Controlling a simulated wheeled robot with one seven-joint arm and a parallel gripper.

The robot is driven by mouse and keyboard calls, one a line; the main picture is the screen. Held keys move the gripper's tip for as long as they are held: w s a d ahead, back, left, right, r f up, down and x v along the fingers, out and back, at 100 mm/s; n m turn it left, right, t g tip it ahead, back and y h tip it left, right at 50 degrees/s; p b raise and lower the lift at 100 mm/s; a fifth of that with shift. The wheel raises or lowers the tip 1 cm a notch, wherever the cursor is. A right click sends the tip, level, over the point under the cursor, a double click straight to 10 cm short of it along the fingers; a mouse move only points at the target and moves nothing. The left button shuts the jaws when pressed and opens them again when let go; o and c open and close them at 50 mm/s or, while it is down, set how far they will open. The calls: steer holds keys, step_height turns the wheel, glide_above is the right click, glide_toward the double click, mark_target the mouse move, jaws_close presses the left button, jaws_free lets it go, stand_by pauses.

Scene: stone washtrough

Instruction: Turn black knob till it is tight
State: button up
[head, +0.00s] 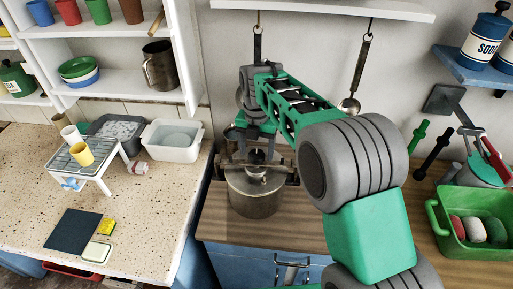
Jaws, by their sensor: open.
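A metal pot (254,198) with a clamp bar across its lid stands on the wooden counter in the head view. A small black knob (257,156) shows at the middle of the lid, partly hidden by my gripper. My gripper (254,147) is open and points down just above the pot, at the knob. The view is too small to tell whether the fingers are around the knob or touching it.
A white shelf (330,8) with hanging ladles (350,104) is behind my arm. A green tub (470,228) stands at the right. A speckled counter (150,215) on the left holds a small rack (88,163) and a white basin (172,140).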

steer(key=shift+f, duration=0.2)
steer(key=c, duration=1.4)
